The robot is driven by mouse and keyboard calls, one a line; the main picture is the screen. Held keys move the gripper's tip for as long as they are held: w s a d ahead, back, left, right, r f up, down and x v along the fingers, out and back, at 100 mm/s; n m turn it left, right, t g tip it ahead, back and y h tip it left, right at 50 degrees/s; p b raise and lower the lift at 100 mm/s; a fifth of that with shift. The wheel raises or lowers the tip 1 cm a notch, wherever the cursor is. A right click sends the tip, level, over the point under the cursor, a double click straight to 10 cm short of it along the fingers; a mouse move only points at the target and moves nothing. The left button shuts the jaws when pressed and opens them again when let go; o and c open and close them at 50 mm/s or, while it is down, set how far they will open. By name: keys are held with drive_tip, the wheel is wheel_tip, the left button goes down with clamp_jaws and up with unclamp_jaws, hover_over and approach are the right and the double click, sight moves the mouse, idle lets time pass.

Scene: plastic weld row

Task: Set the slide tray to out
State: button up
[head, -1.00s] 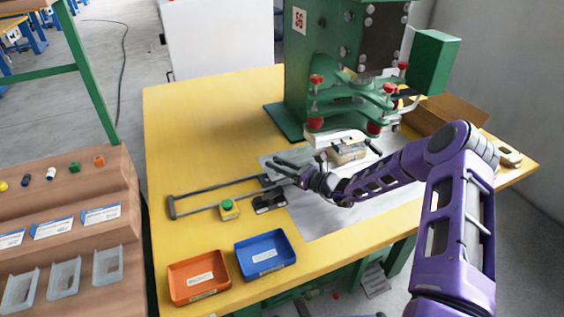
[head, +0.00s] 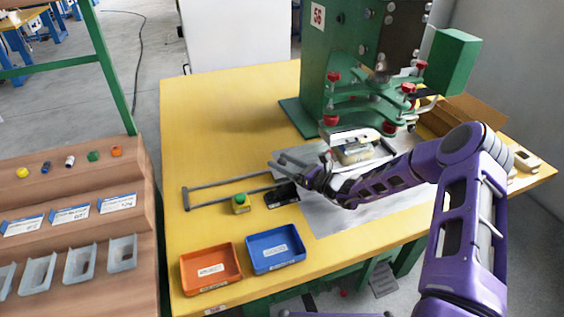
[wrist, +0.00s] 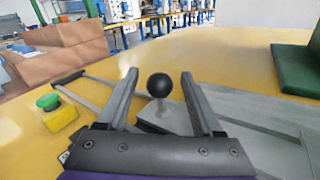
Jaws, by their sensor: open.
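The slide tray shows in the wrist view as a grey metal plate (wrist: 240,112) carrying a short post with a black ball knob (wrist: 160,86). My gripper (wrist: 159,74) is open, with one finger on each side of the knob. I cannot tell whether either finger touches it. In the head view my gripper (head: 277,161) reaches left over the tray's grey rails (head: 225,184), which run out to a crossbar at the left. My gripper and forearm hide the knob there. A pale block (head: 352,154) sits by the press on the grey metal area.
The green press (head: 330,75) stands behind my gripper. A yellow box with a green button (head: 240,203) sits in front of the rails. An orange bin (head: 210,268) and a blue bin (head: 276,249) stand at the table's front. The yellow table (head: 225,115) is clear at the back left.

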drive_tip(key=p+v, duration=0.1)
drive_tip(key=v, duration=1.6)
drive_tip(key=shift+d, duration=0.1)
drive_tip(key=shift+s, duration=0.1)
